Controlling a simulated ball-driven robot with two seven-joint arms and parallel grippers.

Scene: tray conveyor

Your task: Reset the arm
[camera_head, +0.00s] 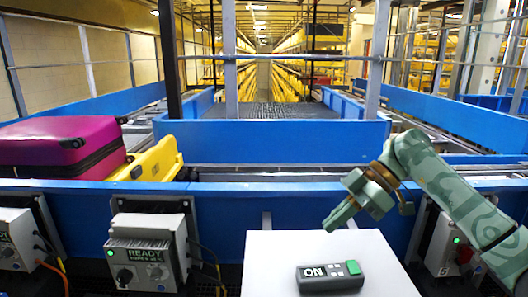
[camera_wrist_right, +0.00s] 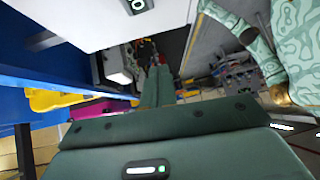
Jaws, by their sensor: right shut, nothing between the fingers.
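My right gripper (camera_head: 332,222) hangs from the green patterned arm that comes in from the right in the head view. Its fingers are closed together and empty, pointing down and left. They are above and apart from a dark remote (camera_head: 328,277) with an ON label and a green button. The remote lies on a white table top (camera_head: 262,255). In the right wrist view the closed fingers (camera_wrist_right: 157,85) point away with nothing between them. My left gripper is out of view.
A blue conveyor wall (camera_head: 245,215) runs across behind the table. A magenta suitcase (camera_head: 58,150) lies in a yellow tray (camera_head: 152,165) on the belt at left. A grey READY control box (camera_head: 150,250) is mounted at lower left. The air above the table's left half is clear.

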